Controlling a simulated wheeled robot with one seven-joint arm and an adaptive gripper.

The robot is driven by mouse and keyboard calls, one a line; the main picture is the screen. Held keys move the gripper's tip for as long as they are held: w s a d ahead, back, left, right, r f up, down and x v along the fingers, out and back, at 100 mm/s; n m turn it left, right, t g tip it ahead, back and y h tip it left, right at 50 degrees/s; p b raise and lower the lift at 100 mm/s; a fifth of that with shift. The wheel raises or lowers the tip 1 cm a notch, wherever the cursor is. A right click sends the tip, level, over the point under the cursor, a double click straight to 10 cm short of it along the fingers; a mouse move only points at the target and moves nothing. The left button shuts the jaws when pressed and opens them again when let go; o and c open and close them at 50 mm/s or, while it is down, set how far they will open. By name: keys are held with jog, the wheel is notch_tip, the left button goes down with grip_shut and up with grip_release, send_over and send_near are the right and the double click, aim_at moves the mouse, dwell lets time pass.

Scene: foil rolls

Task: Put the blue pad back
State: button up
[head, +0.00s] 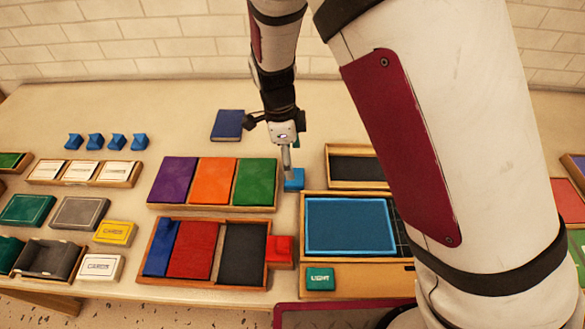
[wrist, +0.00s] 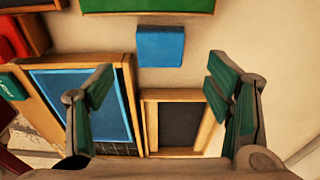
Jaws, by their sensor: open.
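A small blue pad (head: 294,179) lies on the table just right of the tray of purple, orange and green pads. It also shows in the wrist view (wrist: 160,46) as a flat blue square, apart from both fingers. My gripper (head: 287,168) is pointing down over the table beside this pad and partly covers it in the head view. In the wrist view my gripper (wrist: 161,82) is open, with nothing between its fingers. A wooden tray (head: 327,154) with an empty-looking dark recess stands right of the pad; it is between the fingers in the wrist view (wrist: 152,128).
A tray with a large blue panel (head: 350,226) stands in front, partly hidden by my arm. The three-colour tray (head: 212,207) is at left. A red block (head: 280,250) lies beside the lower tray. A dark blue book (head: 227,125) lies behind.

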jog(key=s+d+r+n+t+y, duration=0.1)
jog(key=s+d+r+n, duration=0.2)
jog(key=r, duration=0.4)
jog(key=s+d+r+n+y, duration=0.1)
jog(key=d+r+n, duration=0.25)
jog(key=r, duration=0.35)
jog(key=s+d+r+n+t+y, duration=0.1)
jog(key=s+d+r+n, duration=0.2)
jog(key=r, duration=0.4)
jog(key=s+d+r+n+t, duration=0.1)
jog(key=s+d+r+n, duration=0.2)
jog(key=s, duration=0.3)
jog(key=s+d+r+n+t+h, duration=0.1)
jog(key=s+d+r+n+t, duration=0.1)
jog(key=s+d+r+n, duration=0.2)
jog(key=s+d+n, duration=0.2)
jog(key=s, duration=0.1)
jog(key=shift+d+t+h, duration=0.3)
jog(key=shift+w, duration=0.1)
jog(key=shift+c, duration=0.6)
